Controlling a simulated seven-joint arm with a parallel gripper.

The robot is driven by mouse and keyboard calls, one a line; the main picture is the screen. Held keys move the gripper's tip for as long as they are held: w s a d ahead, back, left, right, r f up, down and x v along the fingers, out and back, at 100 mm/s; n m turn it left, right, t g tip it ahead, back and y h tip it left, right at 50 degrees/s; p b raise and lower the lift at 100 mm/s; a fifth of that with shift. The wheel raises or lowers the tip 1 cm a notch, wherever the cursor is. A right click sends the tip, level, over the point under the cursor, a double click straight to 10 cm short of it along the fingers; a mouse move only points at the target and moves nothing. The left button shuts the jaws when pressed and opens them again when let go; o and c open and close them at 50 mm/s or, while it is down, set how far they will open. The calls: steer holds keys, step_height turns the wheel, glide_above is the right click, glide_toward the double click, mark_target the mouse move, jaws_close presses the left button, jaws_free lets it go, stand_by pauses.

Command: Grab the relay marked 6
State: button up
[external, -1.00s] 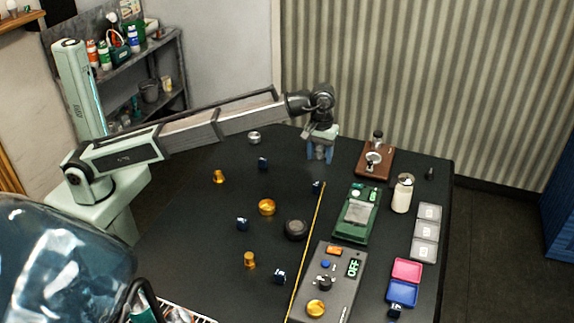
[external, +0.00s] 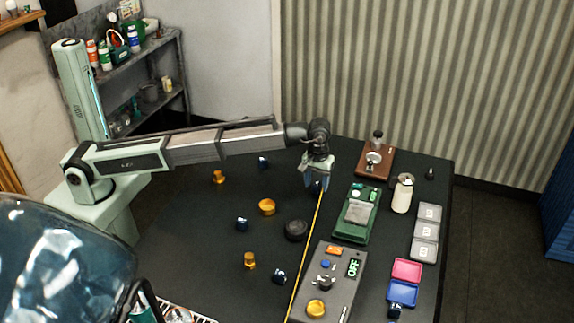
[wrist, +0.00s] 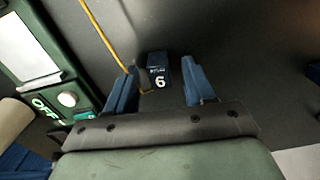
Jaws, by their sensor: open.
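The relay marked 6 (wrist: 158,74) is a small dark blue block with a white 6 on its side. In the wrist view it stands on the dark table between the blue fingers of my gripper (wrist: 162,88), with gaps on both sides. My gripper is open and holds nothing. In the external view my gripper (external: 316,183) is low over the table at the yellow line, and its fingers mostly hide the relay there.
A green device (external: 356,214) stands close to the right of my gripper. A yellow line (external: 305,253) runs along the table. Other dark blue blocks (external: 242,224), brass parts (external: 267,207) and a black round part (external: 296,230) lie to the left. A grey control box (external: 328,285) stands in front.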

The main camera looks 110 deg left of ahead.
steer(key=shift+f, duration=0.5)
steer(key=shift+c, duration=0.2)
jaws_close()
steer(key=shift+r, duration=0.15)
